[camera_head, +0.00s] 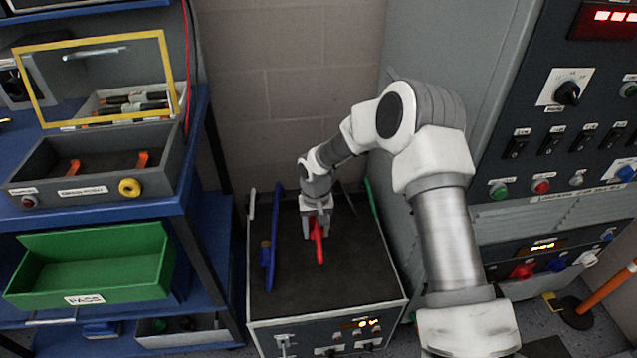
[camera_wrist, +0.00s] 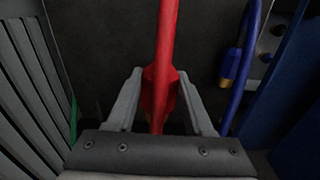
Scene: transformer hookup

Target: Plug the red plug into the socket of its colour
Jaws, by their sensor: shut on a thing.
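My gripper (camera_head: 316,222) is over the dark top of a low cabinet in the head view, pointing down. It is shut on the red plug (camera_head: 319,246), whose red body sticks out between the fingers. In the wrist view the red plug (camera_wrist: 161,85) runs up from between the two fingertips (camera_wrist: 160,100); its lower end is partly hidden by the gripper. A red socket or connector (camera_head: 521,271) shows on the lower front panel of the grey cabinet at the right, beside blue (camera_head: 556,265) and white (camera_head: 588,258) ones.
A blue plug with cable (camera_head: 268,266) lies on the low cabinet top (camera_head: 345,270), left of my gripper. A green cable (camera_head: 370,196) is at the cabinet's right edge and a white one (camera_head: 251,206) at its left. A blue shelf rack (camera_head: 205,230) stands left. An orange post (camera_head: 608,287) stands far right.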

